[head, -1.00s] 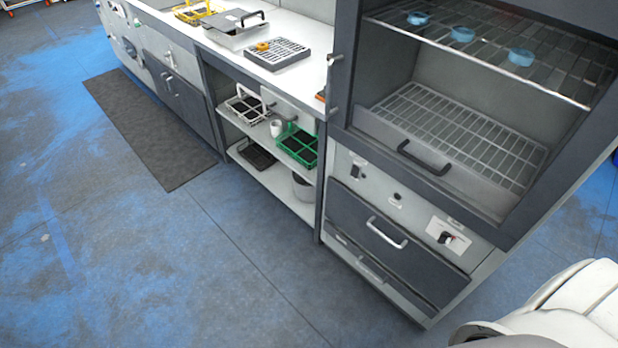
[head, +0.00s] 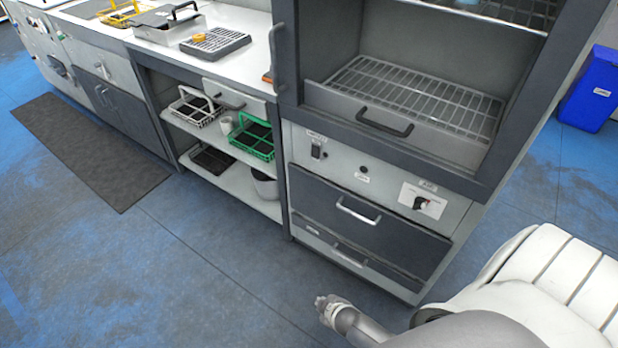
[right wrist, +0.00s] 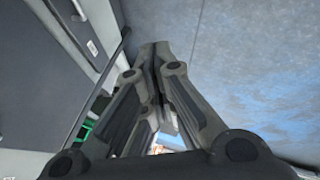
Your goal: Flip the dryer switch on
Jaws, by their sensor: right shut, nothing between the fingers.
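The dryer cabinet (head: 385,130) stands right of centre in the head view, its upper chamber open to view with wire racks. My right gripper (head: 324,303) is low in front of the cabinet, apart from the panel. In the right wrist view its fingers (right wrist: 154,50) are shut and empty. My left gripper is out of view.
Below the panel are dark drawers with a silver handle (head: 357,211). A counter with shelves holding a green basket (head: 252,138) extends left. A dark mat (head: 90,150) lies on the floor. A blue bin (head: 590,90) stands at far right. Floor in front is clear.

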